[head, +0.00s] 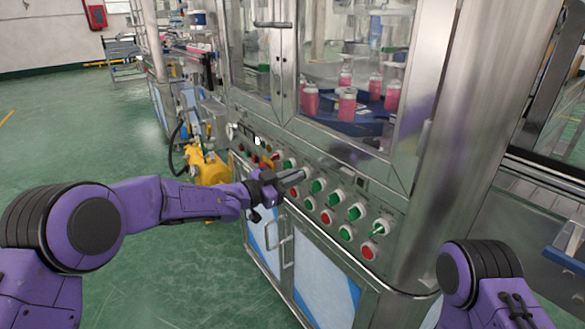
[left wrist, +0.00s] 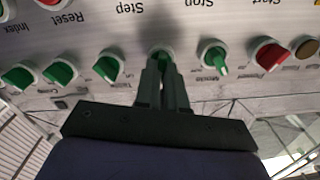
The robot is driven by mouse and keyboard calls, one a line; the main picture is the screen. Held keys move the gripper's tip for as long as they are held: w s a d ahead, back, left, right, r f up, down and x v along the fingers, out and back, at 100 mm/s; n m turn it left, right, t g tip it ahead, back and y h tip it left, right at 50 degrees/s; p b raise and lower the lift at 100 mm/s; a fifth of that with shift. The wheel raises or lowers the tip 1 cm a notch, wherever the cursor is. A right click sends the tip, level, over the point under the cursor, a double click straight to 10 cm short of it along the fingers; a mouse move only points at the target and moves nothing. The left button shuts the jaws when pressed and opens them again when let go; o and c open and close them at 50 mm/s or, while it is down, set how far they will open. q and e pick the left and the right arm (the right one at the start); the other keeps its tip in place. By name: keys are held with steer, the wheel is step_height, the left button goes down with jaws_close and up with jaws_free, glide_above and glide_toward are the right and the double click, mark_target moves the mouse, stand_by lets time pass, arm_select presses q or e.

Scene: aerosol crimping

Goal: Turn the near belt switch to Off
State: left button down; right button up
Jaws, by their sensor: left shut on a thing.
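The control panel (head: 330,205) on the machine's front carries rows of green and red knobs. My left gripper (head: 302,173) reaches it from the left, with its grey fingers at the panel face. In the left wrist view my left gripper (left wrist: 163,72) is shut on a green switch knob (left wrist: 162,54), one finger on each side. The knob's label is hidden behind the fingers, so I cannot read its name or setting. A green Mode knob (left wrist: 214,57) sits just to its right, and another green knob (left wrist: 108,67) to its left. My right gripper is out of view.
A red Power knob (left wrist: 268,54) and more green knobs (left wrist: 60,73) share the row, close to the fingers. Glass doors above enclose pink cans (head: 346,105). A yellow machine part (head: 207,168) stands left of the panel. The green floor at left is open.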

arm_select(q)
steer(key=shift+w+a+n+p, duration=0.1)
steer(key=shift+n+p, duration=1.75)
steer(key=shift+n, duration=0.4)
steer(key=shift+w+a+n+p, duration=0.1)
steer(key=shift+n+p, duration=1.75)
steer(key=shift+n, duration=0.4)
steer(key=shift+f, duration=0.1)
steer(key=c, duration=1.2)
jaws_free()
steer(key=b+v, duration=0.1)
steer(key=v, duration=0.9)
steer(key=shift+s+a, duration=0.2)
steer(key=shift+s, duration=0.05)
